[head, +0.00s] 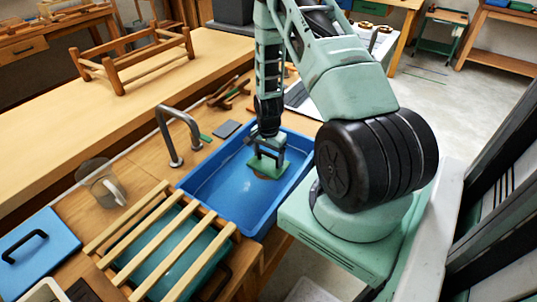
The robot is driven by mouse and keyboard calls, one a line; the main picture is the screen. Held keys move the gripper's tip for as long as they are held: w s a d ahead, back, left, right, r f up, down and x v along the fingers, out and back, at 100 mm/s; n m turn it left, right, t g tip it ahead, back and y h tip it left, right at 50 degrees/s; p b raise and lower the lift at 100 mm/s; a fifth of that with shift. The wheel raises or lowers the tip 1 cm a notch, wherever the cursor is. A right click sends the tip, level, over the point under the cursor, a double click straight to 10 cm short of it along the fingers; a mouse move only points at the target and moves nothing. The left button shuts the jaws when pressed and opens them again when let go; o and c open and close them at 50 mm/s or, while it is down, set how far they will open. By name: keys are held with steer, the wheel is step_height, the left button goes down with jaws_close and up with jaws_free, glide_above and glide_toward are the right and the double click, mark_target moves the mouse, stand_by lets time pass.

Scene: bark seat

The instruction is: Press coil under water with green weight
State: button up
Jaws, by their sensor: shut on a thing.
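My gripper (268,152) points down over the blue water tub (203,176), toward its right half. It is shut on the green weight (264,167), a flat block held low inside the tub. A brown coil (264,177) shows partly just below the weight's front edge; the rest of it is hidden under the weight. I cannot tell whether the weight touches the coil or how deep either one sits in the water.
A slatted wooden rack (155,243) over a teal bin stands in front of the tub. A bent metal tap (178,133) and a clear jug (105,182) stand to the left. A blue lidded box (38,250) sits at the lower left. A wooden frame (135,58) stands behind.

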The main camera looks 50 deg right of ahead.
mark_target(269, 163)
steer(key=shift+f+b, duration=2.25)
steer(key=shift+f, duration=1.05)
steer(key=o, duration=1.3)
steer(key=shift+r+p, duration=6.2)
steer(key=shift+r, duration=2.35)
